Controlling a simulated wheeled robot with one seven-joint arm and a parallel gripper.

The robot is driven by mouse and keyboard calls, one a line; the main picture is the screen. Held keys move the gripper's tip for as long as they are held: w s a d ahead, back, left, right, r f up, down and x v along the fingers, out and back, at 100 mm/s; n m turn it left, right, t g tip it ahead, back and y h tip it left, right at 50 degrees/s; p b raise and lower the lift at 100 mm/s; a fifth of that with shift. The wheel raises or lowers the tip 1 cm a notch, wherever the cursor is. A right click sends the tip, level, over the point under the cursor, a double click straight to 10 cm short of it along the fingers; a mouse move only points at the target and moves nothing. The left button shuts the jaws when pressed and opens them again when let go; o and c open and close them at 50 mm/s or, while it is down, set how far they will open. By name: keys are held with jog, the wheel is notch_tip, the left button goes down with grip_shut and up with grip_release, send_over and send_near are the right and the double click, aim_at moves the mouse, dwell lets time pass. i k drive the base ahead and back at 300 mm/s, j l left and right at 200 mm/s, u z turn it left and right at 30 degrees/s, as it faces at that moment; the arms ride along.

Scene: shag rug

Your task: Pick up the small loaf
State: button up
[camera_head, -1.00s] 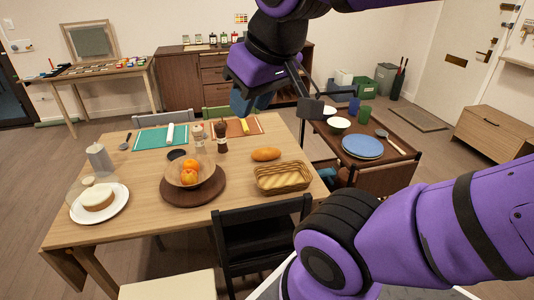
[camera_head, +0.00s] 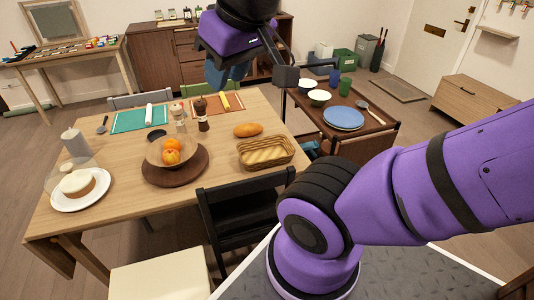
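The small loaf (camera_head: 248,130) is an orange-brown oval bread. It lies on the wooden dining table (camera_head: 112,168), just behind a woven basket (camera_head: 266,152).
A wooden board with a fruit bowl (camera_head: 171,152) stands left of the basket. A cake plate (camera_head: 80,190) is at the left. A pepper mill (camera_head: 202,114) stands behind the loaf. A black chair (camera_head: 240,215) is at the near edge.

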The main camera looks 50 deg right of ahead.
aim_at(249, 129)
jog(key=l+z, duration=0.2)
jog(key=l, duration=0.65)
jog(key=i+l+z, duration=0.1)
jog(key=l, duration=0.25)
jog(key=i+l+z, duration=0.15)
jog(key=l, duration=0.2)
jog(key=i+l, duration=0.05)
